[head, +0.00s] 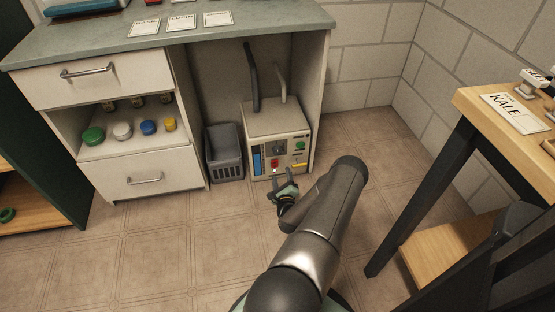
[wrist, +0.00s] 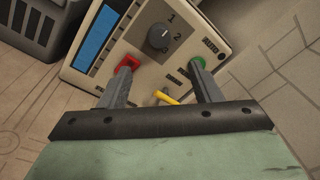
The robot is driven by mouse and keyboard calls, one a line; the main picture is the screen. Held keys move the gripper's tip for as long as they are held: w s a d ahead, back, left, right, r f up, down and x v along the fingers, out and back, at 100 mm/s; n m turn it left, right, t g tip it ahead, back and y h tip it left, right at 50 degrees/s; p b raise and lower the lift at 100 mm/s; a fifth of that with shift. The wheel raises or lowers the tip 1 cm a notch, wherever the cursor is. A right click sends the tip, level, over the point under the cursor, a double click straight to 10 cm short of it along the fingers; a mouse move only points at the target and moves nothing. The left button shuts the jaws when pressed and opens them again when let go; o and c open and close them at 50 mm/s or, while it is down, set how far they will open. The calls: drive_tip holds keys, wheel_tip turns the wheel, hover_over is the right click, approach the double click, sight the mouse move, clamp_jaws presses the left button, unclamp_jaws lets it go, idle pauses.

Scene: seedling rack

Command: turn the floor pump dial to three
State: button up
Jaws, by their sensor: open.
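The floor pump (head: 273,120) is a cream box on the floor under the counter, with two hoses rising from its top. Its dark round dial (wrist: 158,38) is on the front panel, with 1 and 2 readable beside it and a third mark too small to read surely. A pale mark shows on the dial's face, but I cannot tell surely which number it points to. My gripper (wrist: 161,76) is open and empty in front of the panel. Its fingers are below the dial and apart from it; it also shows in the head view (head: 286,190).
Around the dial are a red button (wrist: 128,62), a green button (wrist: 197,63), a yellow lever (wrist: 167,97) and a blue gauge (wrist: 95,38). A grey basket (head: 224,155) stands left of the pump. A wooden table (head: 490,110) stands at right. Floor in front is clear.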

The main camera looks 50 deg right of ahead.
sight(278, 153)
drive_tip(key=b+x, duration=0.4)
drive_tip(key=x, duration=0.8)
drive_tip(key=c, duration=1)
